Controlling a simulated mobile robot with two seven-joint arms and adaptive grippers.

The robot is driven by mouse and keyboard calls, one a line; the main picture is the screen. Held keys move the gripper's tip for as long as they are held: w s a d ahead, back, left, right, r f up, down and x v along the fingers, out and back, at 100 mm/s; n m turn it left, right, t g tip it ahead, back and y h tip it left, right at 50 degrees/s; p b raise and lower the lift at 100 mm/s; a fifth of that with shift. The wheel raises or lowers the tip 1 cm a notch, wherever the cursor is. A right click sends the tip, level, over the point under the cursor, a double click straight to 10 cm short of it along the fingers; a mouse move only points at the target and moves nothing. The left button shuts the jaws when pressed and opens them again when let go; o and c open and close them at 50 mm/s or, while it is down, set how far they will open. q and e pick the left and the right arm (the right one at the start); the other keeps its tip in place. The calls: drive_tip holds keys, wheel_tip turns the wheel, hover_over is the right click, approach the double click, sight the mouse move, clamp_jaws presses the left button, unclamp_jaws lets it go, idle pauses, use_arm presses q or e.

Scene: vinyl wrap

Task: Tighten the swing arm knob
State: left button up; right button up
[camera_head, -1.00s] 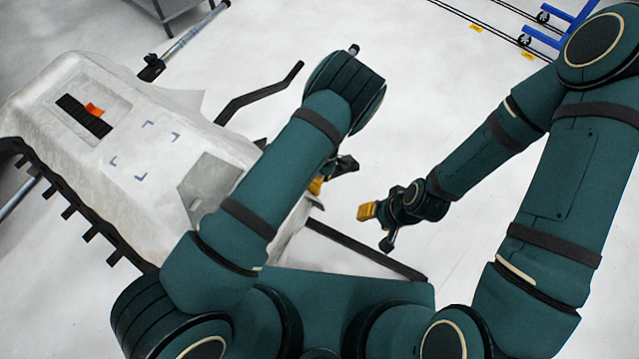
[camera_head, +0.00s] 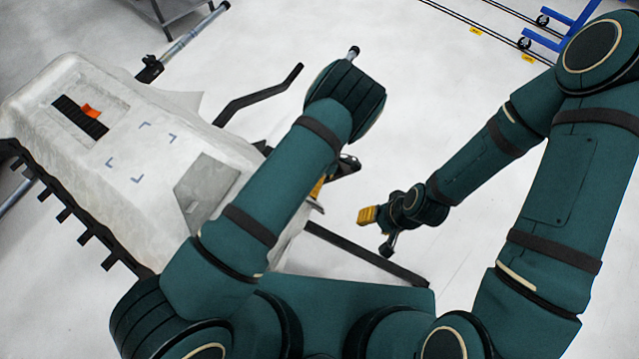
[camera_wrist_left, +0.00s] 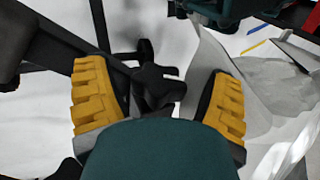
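The black swing arm knob (camera_wrist_left: 158,88) shows in the left wrist view, with several lobes, at the middle of the picture. My left gripper (camera_wrist_left: 158,100) is open, its yellow-padded fingers on either side of the knob with a visible gap to each. The knob's lower part is hidden by my own wrist housing. In the head view my left gripper (camera_head: 319,187) is mostly hidden behind my left arm; only a bit of yellow pad shows. I cannot make out the knob there. My right gripper (camera_head: 367,214) hangs away from the machine; its finger opening cannot be made out.
A white-wrapped machine part (camera_head: 150,120) with a dark toothed edge fills the left. A bent black bar (camera_head: 258,95) and a dark beam (camera_head: 365,253) stick out near my left arm. A blue cart (camera_head: 560,35) stands far back right. Floor beyond the right gripper is clear.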

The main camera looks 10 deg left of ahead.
use_arm(q)
drive_tip(key=shift+r, duration=0.1)
drive_tip(key=v, duration=1.2)
drive_tip(key=shift+w, duration=0.1)
